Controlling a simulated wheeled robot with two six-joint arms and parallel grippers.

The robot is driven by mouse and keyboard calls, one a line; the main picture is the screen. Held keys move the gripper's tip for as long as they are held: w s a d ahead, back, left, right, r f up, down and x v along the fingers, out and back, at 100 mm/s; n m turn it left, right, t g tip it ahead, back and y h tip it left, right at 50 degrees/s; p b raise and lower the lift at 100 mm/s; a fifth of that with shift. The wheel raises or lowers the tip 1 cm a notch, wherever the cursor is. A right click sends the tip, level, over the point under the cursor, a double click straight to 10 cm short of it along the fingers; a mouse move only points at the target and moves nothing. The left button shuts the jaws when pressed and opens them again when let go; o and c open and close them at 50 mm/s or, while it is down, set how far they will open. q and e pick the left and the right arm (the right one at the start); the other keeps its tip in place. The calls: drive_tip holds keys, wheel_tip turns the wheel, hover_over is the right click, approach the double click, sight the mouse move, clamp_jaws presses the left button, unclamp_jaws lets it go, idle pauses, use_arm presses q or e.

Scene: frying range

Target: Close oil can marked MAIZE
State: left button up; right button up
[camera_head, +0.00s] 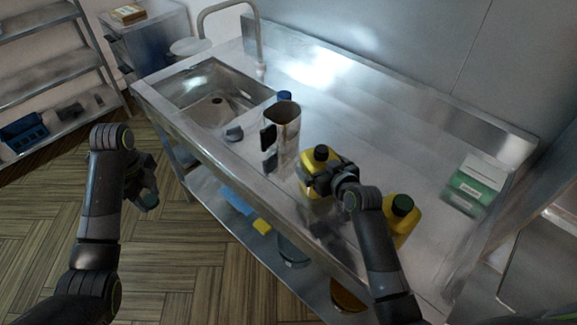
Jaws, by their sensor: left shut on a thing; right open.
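A yellow oil can (339,160) with a black top stands upright on the steel counter. My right gripper (322,178) is open at this can, its fingers in front of the upper body and hiding part of it. A second yellow can (402,222) with a green cap stands to the right, partly behind my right arm. No MAIZE marking can be read on either can. My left gripper (149,198) hangs over the floor in front of the counter, away from the cans. It is shut on a small dark green thing (150,203), too small to identify.
A metal pitcher (287,130) with a black handle stands left of the cans, with a blue-topped thing (284,96) behind it. A small grey object (234,133) lies near the sink (205,95). A green-and-white box (474,186) sits at the right. The back counter is clear.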

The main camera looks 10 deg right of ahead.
sight(322, 148)
use_arm(q)
drive_tip(key=shift+r, duration=0.1)
use_arm(e)
drive_tip(key=shift+w+a+f, duration=0.1)
drive_tip(key=shift+w+f, duration=0.05)
drive_tip(key=shift+w, duration=0.2)
drive_tip(key=c, duration=0.9)
use_arm(q)
drive_tip(key=shift+f+b, duration=0.7)
use_arm(e)
wheel_tip(322, 148, up, 10)
drive_tip(key=shift+r, duration=0.1)
drive_tip(key=o, duration=0.4)
drive_tip(key=c, duration=0.7)
drive_tip(key=shift+c, duration=0.2)
